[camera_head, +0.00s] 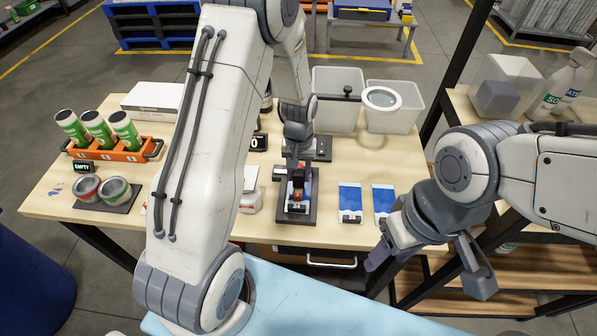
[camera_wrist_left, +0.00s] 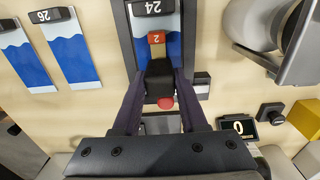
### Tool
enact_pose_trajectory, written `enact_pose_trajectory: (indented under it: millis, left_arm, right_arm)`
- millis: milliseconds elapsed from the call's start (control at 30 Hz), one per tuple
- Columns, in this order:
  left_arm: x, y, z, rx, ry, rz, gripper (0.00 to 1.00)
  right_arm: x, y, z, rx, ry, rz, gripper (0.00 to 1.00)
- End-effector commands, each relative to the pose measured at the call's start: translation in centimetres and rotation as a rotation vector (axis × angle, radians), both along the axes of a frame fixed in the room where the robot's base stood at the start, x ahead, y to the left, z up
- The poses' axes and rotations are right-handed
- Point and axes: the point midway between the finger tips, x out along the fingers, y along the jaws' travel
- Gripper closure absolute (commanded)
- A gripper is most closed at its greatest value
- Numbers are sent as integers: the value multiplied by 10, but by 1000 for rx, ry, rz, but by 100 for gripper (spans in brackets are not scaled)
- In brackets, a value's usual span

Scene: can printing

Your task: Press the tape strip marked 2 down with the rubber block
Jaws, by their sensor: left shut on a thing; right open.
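My left gripper (camera_head: 297,168) is shut on a dark rubber block (camera_wrist_left: 159,78) with a red knob at its near end. It holds the block over a blue and white panel (camera_wrist_left: 173,46) labelled 24, which lies in a dark fixture (camera_head: 285,216). The tape strip marked 2 (camera_wrist_left: 157,37), small and brown with a red tag, lies on the panel right at the block's far end. I cannot tell whether block and strip touch. My right gripper (camera_head: 428,268) is open and empty, off the table's front right edge.
Two more blue and white panels (camera_head: 350,200) (camera_head: 383,203) lie right of the fixture. Clear bins (camera_head: 338,115) stand behind. Green cans in an orange rack (camera_head: 112,152) and two open tins (camera_head: 87,187) are at the left. A small display (camera_wrist_left: 239,127) reads 0.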

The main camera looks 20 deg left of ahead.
Motion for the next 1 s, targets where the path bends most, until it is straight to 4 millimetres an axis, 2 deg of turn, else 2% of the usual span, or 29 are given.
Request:
enact_pose_trajectory:
  millis: [1000]
  left_arm:
    - [0, -1, -6, 0, 0, -1, 100]
  right_arm:
    - [0, 0, -4, 0, 0, 0, 44]
